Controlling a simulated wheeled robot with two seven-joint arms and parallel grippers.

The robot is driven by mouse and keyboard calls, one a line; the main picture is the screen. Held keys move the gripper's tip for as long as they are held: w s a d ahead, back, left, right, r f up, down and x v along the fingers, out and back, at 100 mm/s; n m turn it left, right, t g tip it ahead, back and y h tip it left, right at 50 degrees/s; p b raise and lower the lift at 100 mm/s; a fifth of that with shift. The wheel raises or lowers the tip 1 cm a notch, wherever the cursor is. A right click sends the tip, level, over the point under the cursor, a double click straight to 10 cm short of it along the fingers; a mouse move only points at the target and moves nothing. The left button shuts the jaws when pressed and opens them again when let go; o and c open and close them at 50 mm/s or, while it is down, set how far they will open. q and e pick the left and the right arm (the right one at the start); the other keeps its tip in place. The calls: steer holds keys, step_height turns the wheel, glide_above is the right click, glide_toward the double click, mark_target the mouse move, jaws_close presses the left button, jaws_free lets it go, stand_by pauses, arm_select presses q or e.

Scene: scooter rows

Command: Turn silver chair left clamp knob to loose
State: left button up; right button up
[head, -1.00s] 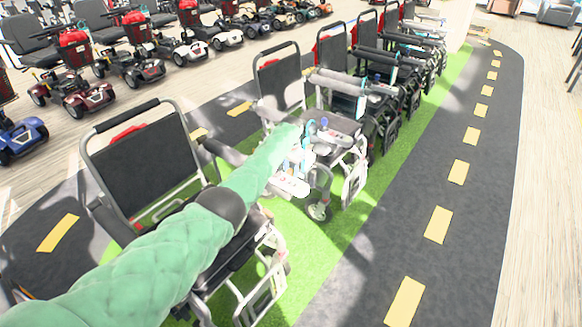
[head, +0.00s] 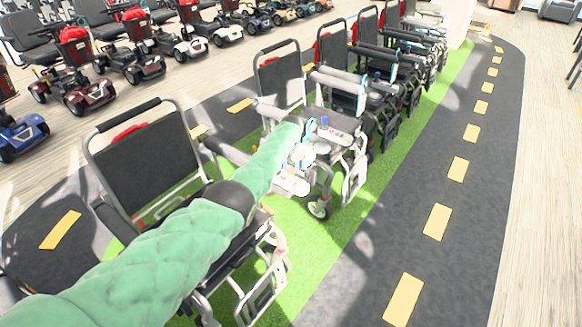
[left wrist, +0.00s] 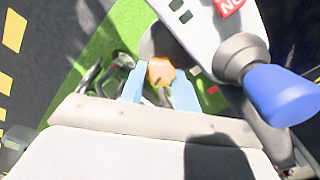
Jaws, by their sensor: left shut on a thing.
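The silver chair (head: 280,85) is the second wheelchair in the row, with a dark backrest and silver frame. My left gripper (head: 300,158) is at its near armrest and front; the contact point is too small to see in the head view. In the left wrist view, my left gripper (left wrist: 158,88) has its light blue fingers on either side of an orange, many-sided knob (left wrist: 160,71) and is shut on it. The knob's turn position cannot be told. My right gripper is not in view.
A blue knob on a grey collar (left wrist: 280,95) stands close right of the fingers, beside a white panel (left wrist: 190,25). A pale pad (left wrist: 150,120) lies below them. A nearer wheelchair (head: 140,155) stands under my left arm. The dark path (head: 420,200) at right is clear.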

mark_target(291, 169)
arm_select(q)
steer(key=shift+r, duration=0.15)
stand_by(0.3)
steer(key=o, duration=0.7)
steer(key=shift+r, duration=3.8)
